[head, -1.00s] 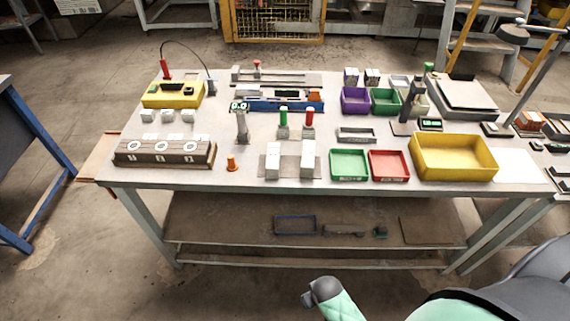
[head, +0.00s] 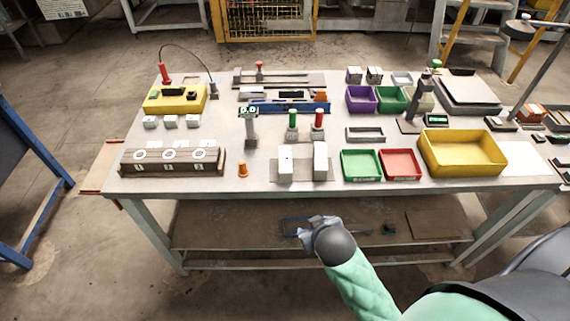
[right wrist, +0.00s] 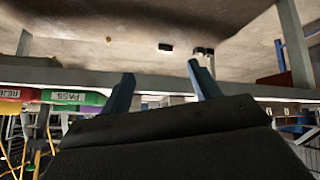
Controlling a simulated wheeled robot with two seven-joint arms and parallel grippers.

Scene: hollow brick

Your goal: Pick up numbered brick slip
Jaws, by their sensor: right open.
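A long brown block (head: 172,161) lies at the front left of the table in the head view, with three white rings on top and small number marks on its front. I cannot make out a separate numbered brick slip with certainty. Two white upright blocks (head: 286,163) stand on a grey plate at the front middle. My right gripper (head: 292,226) is in front of the table and appears lower than its front edge, apart from everything on top. In the right wrist view its two fingers (right wrist: 160,76) are spread with nothing between them. My left gripper is not in view.
A green tray (head: 361,178), a red tray (head: 416,176) and a yellow bin (head: 462,169) line the front right. A small orange piece (head: 242,170) stands near the front edge. A lower shelf (head: 225,236) lies under the table. The tabletop's left middle is partly clear.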

